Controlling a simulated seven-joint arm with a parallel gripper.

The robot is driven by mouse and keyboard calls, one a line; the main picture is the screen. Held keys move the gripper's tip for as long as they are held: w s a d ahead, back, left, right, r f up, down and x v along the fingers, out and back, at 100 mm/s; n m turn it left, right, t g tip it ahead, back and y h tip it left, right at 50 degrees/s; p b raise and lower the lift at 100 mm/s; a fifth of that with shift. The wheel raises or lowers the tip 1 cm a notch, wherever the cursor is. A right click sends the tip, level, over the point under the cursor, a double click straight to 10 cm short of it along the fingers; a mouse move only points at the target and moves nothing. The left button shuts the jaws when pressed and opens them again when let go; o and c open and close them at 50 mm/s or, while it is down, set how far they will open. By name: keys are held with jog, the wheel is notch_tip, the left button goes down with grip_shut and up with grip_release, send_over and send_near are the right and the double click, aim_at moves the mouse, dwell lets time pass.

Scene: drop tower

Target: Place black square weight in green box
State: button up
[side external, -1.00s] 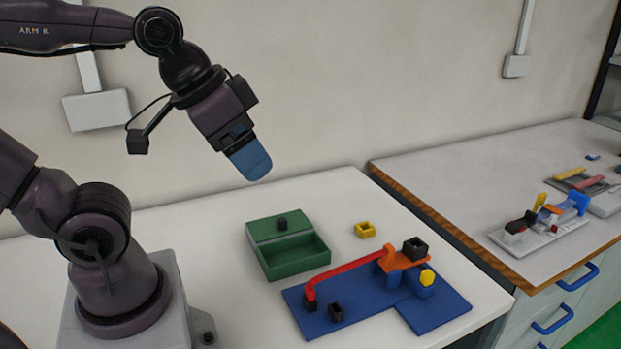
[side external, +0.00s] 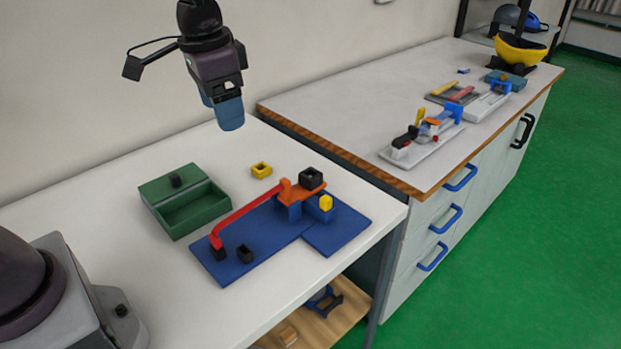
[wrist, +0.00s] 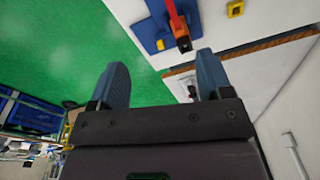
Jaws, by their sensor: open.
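A larger black square weight (side external: 311,178), hollow on top, sits on the orange platform of the blue drop tower (side external: 335,235). A smaller black square piece (side external: 245,254) stands on the blue base near the red arm's lower end. The green box (side external: 184,210) lies left of the tower, with an open compartment and a lidded part carrying a black knob. My gripper (side external: 230,127) hangs high above the table's back edge, apart from every object. In the wrist view its two blue fingers stand wide apart, empty, and a black square piece (wrist: 184,45) shows beyond them.
A yellow square block (side external: 262,170) lies between the box and the tower. The red arm (side external: 245,213) spans the blue base. A second bench (side external: 340,110) at right holds other devices.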

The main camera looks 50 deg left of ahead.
aim_at(311, 177)
jog(key=w+a+f+m+g, duration=0.1)
jog(key=w+f+m, duration=0.55)
jog(key=w, duration=0.35)
jog(key=w+f+m, duration=0.5)
jog(key=w+m, duration=0.3)
jog(key=w, duration=0.2)
jog(key=f, duration=1.2)
jog(key=shift+s+a+f, duration=0.15)
jog(key=shift+s+f, duration=0.1)
jog(key=shift+s, duration=0.1)
jog(key=shift+c, duration=0.2)
